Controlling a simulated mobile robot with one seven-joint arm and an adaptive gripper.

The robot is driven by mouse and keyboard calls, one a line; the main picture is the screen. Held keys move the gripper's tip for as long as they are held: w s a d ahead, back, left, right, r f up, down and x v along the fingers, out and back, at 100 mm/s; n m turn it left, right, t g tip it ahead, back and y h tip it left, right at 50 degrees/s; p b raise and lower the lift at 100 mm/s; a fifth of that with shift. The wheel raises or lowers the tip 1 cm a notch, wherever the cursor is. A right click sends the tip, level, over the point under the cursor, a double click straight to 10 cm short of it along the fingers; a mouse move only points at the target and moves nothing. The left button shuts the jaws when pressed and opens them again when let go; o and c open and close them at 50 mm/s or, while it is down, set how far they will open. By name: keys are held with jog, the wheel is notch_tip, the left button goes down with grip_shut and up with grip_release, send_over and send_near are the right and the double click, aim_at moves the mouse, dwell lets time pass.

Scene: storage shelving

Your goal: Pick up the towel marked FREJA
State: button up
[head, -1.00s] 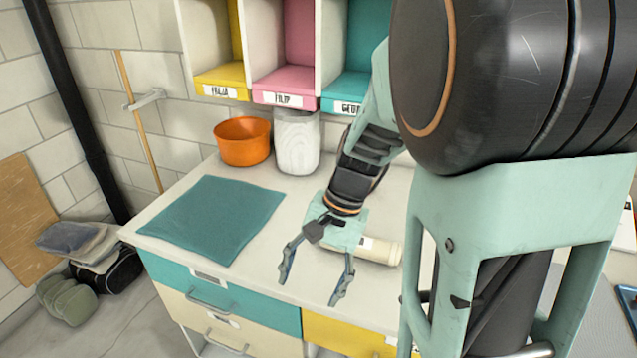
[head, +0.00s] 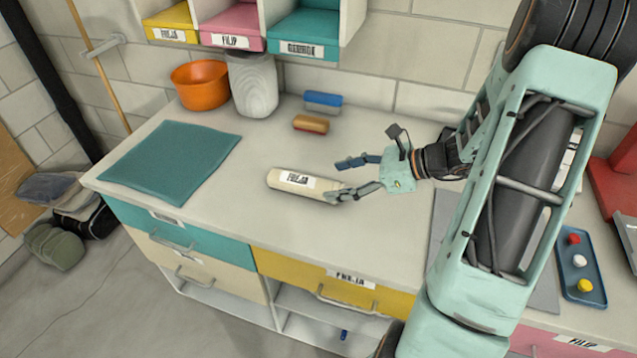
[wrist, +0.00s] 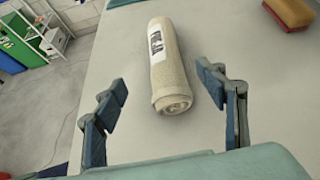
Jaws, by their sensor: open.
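The towel marked FREJA (head: 292,181) is a rolled cream towel lying on the white countertop, its label facing up. In the wrist view the towel (wrist: 172,75) lies ahead of the fingers, its rolled near end closest to the gap between them. My gripper (head: 345,178) is open and empty at the right of the towel. In the head view one finger overlaps the towel's right end; I cannot tell whether they touch. In the wrist view both fingers of my gripper (wrist: 172,100) are apart, one on each side of the towel's line.
A flat teal cloth (head: 170,160) lies at the counter's left. An orange bowl (head: 200,86), a pale bin (head: 252,85) and two brushes, one blue (head: 323,100) and one red-brown (head: 311,124), stand behind. A tray with colored knobs (head: 577,262) is at right. Counter around the towel is clear.

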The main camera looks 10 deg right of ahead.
aim_at(306, 182)
jog(key=shift+w+d+m, duration=0.15)
jog(key=shift+d+m, duration=0.15)
jog(key=shift+d, duration=0.15)
jog(key=shift+w+a+f+t, duration=0.1)
jog(key=shift+w+t, duration=0.1)
jog(key=shift+t, duration=0.1)
jog(key=x, duration=1)
jog(key=shift+a, duration=0.2)
jog(key=shift+c, duration=0.3)
jog(key=c, duration=1.2)
jog(key=shift+c, duration=0.8)
